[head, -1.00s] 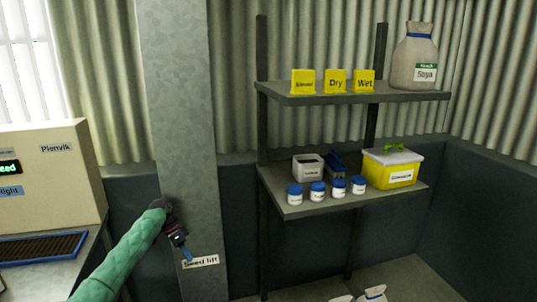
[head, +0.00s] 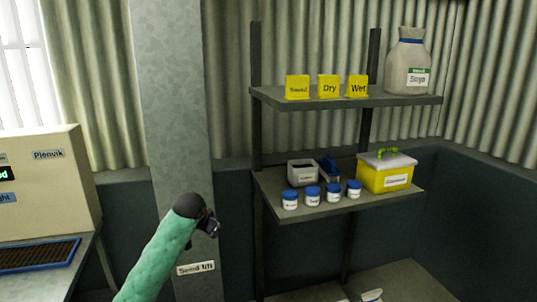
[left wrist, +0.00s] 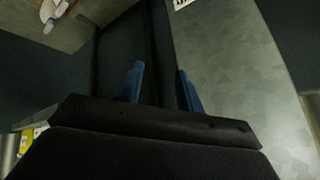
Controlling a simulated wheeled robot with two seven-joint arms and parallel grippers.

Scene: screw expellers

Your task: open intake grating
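No grating marked as an intake can be identified for certain. A dark, blue-framed mesh panel (head: 40,256) lies flat on the bench at the left of the head view, partly cut off by the picture edge. My left gripper (head: 214,227) is in front of the grey column, well to the right of that panel and apart from it. In the left wrist view its two blue fingers (left wrist: 160,88) stand apart with nothing between them. My right gripper is in neither view.
The grey column (head: 172,90) bears a "Seed lift" label (head: 196,268). A beige "Plenvik" cabinet (head: 45,190) stands on the left bench. At right, a shelf (head: 300,208) holds blue-lidded jars and a yellow box (head: 385,177). Sacks lie on the floor.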

